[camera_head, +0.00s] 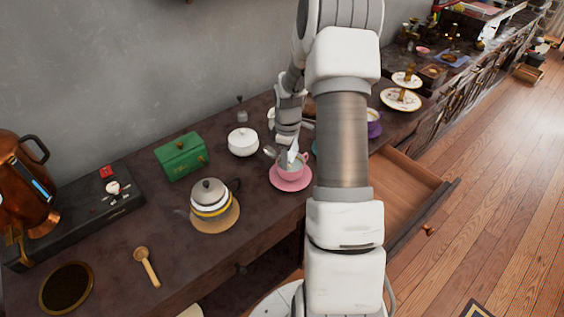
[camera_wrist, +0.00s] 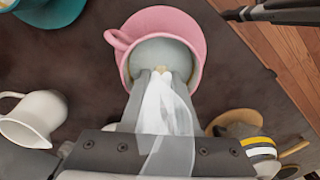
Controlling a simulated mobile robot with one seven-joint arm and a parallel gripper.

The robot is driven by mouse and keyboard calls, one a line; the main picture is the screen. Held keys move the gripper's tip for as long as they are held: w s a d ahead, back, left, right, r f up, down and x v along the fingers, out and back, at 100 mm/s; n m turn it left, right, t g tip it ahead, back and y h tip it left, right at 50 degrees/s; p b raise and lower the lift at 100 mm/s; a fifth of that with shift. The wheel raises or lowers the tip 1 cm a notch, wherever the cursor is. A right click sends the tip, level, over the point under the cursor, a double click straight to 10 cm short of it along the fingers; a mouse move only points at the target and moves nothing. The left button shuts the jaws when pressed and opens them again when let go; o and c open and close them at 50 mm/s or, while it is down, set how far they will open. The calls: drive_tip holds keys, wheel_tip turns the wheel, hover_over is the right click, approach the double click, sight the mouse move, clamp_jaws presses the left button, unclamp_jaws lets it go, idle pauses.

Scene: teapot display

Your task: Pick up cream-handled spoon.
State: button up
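The pink cup and saucer (camera_head: 291,178) stand on the dark counter near its middle. My gripper (camera_head: 289,158) points down at this cup. In the wrist view my gripper's fingertips (camera_wrist: 165,78) reach over the cup mouth. A whitish, partly see-through piece lies along the fingers, with a small cream tip at the cup; I cannot tell whether it is the cream-handled spoon or whether it is gripped. A wooden spoon (camera_head: 147,266) lies apart at the left front.
A striped teapot (camera_head: 210,203), green box (camera_head: 181,156) and white lidded bowl (camera_head: 243,142) stand left of the cup. A white creamer (camera_wrist: 34,118) and teal saucer (camera_wrist: 50,14) are close by. An open drawer (camera_head: 407,196) juts out at right. The counter's left front has free room.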

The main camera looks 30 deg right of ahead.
clamp_jaws()
drive_tip(key=shift+r, duration=0.1)
